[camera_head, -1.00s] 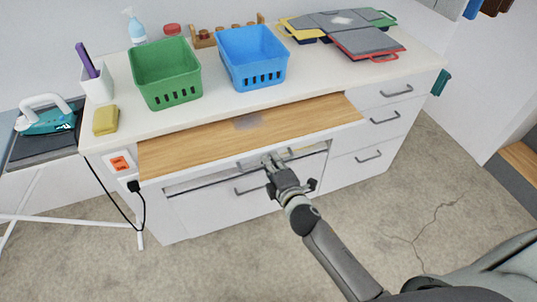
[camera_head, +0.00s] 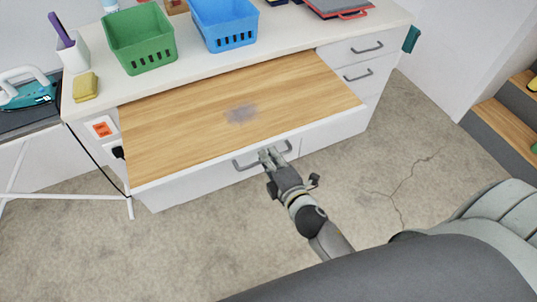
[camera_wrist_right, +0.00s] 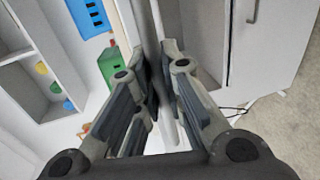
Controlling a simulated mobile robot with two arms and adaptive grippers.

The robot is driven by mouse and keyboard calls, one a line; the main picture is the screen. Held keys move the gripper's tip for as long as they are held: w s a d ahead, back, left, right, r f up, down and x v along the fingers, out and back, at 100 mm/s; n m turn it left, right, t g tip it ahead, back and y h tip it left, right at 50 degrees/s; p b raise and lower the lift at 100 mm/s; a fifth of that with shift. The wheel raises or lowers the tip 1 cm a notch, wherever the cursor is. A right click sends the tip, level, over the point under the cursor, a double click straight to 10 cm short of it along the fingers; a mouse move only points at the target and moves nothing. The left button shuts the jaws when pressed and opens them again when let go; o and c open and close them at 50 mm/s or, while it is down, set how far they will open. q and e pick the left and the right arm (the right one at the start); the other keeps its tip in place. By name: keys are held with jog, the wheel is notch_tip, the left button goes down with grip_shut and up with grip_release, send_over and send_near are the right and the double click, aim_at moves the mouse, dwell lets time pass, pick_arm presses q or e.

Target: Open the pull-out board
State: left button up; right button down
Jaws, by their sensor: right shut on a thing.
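The pull-out board (camera_head: 200,130) is a wooden panel with a white front edge, and it stands well out from the white cabinet under the counter. A grey smudge lies on its middle. Its grey bar handle (camera_head: 245,164) is on the front. My right gripper (camera_head: 268,156) is shut on the handle near its middle. In the right wrist view the fingers (camera_wrist_right: 155,90) are on both sides of a bar, and the grip itself is partly hidden. My left gripper is not in view.
A green basket (camera_head: 140,40), a blue basket (camera_head: 224,24) and a yellow sponge (camera_head: 86,86) stand on the counter. An iron (camera_head: 25,92) is at the left. Drawers (camera_head: 362,62) are right of the board. The concrete floor (camera_head: 380,165) in front is clear.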

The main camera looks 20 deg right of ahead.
jog(key=c, duration=1.5)
grip_release()
jog(key=v, duration=1.2)
jog(key=s+a+f+m+g, duration=0.1)
jog(key=s+f+m+g, duration=0.25)
jog(key=f, duration=1.05)
jog(key=s+a+f+m+g, duration=0.1)
jog(key=s+f+m+g, duration=0.25)
jog(key=f, duration=1.15)
jog(key=s+d+f+m+g, duration=0.2)
jog(key=s+f+m, duration=0.1)
jog(key=s+f, duration=0.2)
jog(key=s+d+f+m+g, duration=0.2)
jog(key=s+f, duration=0.4)
jog(key=s, duration=0.3)
jog(key=s+d+f+m+g, duration=0.2)
jog(key=s+f+m+g, duration=0.1)
jog(key=s+f, duration=0.3)
jog(key=shift+s+d+f+m+g+h, duration=0.15)
jog(key=shift+s+d+m+g+h, duration=0.15)
jog(key=shift+s+m, duration=0.2)
